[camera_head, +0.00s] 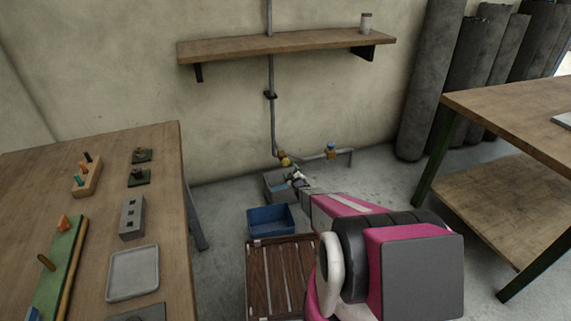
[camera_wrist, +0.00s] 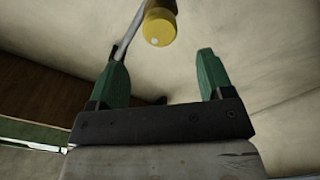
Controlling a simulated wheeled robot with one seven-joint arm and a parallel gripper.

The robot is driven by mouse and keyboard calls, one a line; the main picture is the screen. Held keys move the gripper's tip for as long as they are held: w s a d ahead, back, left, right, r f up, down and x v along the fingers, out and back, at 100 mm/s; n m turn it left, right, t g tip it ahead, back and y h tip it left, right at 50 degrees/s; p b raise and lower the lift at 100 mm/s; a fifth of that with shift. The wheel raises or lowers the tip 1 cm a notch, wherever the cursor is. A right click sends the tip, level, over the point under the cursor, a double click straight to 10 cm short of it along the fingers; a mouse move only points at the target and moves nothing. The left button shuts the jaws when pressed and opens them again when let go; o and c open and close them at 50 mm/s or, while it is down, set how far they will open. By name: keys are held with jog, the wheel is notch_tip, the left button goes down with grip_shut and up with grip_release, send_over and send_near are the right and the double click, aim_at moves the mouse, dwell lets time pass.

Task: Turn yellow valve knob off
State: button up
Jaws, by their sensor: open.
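The yellow valve knob (camera_head: 285,161) sits on the grey pipe low on the wall in the head view. In the wrist view the round yellow knob (camera_wrist: 160,27) is above the gap between my fingers, toward the top edge. My gripper (camera_wrist: 160,75) is open, with its two green fingers apart and nothing between them. In the head view my gripper (camera_head: 297,177) is small, just below and right of the knob. I cannot tell whether it touches the knob.
A blue bin (camera_head: 270,221) and a grey bin (camera_head: 276,184) stand on the floor below the pipe. A slatted wooden pallet (camera_head: 262,280) lies in front. Workbenches (camera_head: 160,200) flank both sides.

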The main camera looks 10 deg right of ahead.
aim_at(286, 164)
jog(key=x, duration=0.9)
jog(key=c, duration=0.9)
